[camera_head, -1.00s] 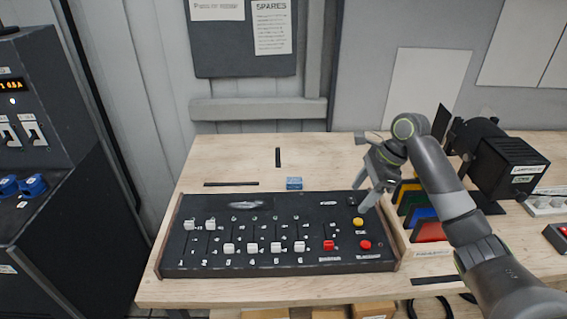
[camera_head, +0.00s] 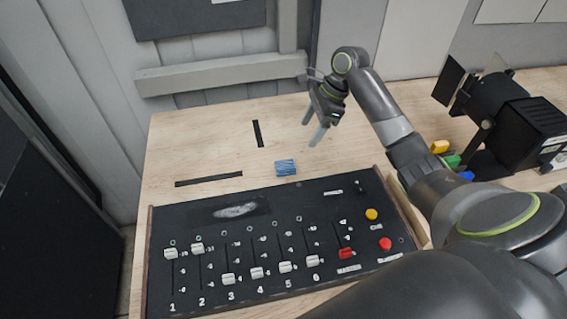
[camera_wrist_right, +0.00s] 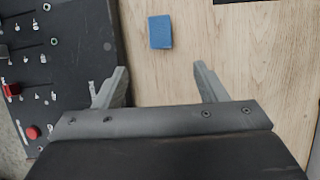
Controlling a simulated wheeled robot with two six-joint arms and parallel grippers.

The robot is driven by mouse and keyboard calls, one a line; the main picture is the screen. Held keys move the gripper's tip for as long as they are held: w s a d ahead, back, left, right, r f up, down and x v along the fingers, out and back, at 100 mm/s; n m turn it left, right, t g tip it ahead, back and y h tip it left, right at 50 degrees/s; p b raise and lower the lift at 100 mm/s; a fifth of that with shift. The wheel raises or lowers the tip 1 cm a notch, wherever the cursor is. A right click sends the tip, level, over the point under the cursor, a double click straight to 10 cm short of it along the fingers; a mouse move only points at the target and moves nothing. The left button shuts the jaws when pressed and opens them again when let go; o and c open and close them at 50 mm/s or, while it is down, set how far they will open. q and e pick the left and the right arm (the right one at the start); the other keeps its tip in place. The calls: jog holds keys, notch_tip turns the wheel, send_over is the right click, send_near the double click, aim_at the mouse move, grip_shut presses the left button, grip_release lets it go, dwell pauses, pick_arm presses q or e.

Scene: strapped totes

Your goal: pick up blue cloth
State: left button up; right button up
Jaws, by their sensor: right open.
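The small blue cloth (camera_head: 286,167) lies folded on the wooden table, just behind the black fader console. It also shows in the right wrist view (camera_wrist_right: 160,32), flat on the wood, ahead of and between the fingers. My right gripper (camera_head: 311,134) is open and empty. It is above the table, to the right of the cloth and a little behind it, and does not touch it. In the wrist view its two fingers (camera_wrist_right: 158,82) are spread wide apart. My left gripper is not in view.
The black console (camera_head: 270,240) with faders and red and yellow buttons fills the table front. Black strips (camera_head: 209,179) lie left of the cloth. A black stage lamp (camera_head: 505,115) and coloured filters (camera_head: 452,160) stand at the right. The wood around the cloth is clear.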

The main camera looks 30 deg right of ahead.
jog(key=p, duration=0.1)
send_over(289, 164)
jog(key=d, duration=0.3)
jog(key=f, duration=0.7)
jog(key=shift+s+a+f, duration=0.15)
jog(key=shift+s+a, duration=0.1)
jog(key=shift+s, duration=0.1)
jog(key=shift+a+f, duration=0.15)
jog(key=shift+f, duration=0.25)
jog(key=p+x, duration=0.1)
jog(key=x, duration=0.4)
jog(key=c, duration=1.1)
jog(key=shift+o, duration=0.2)
jog(key=shift+r, duration=0.15)
notch_tip(289, 164, up, 10)
jog(key=shift+b, duration=0.45)
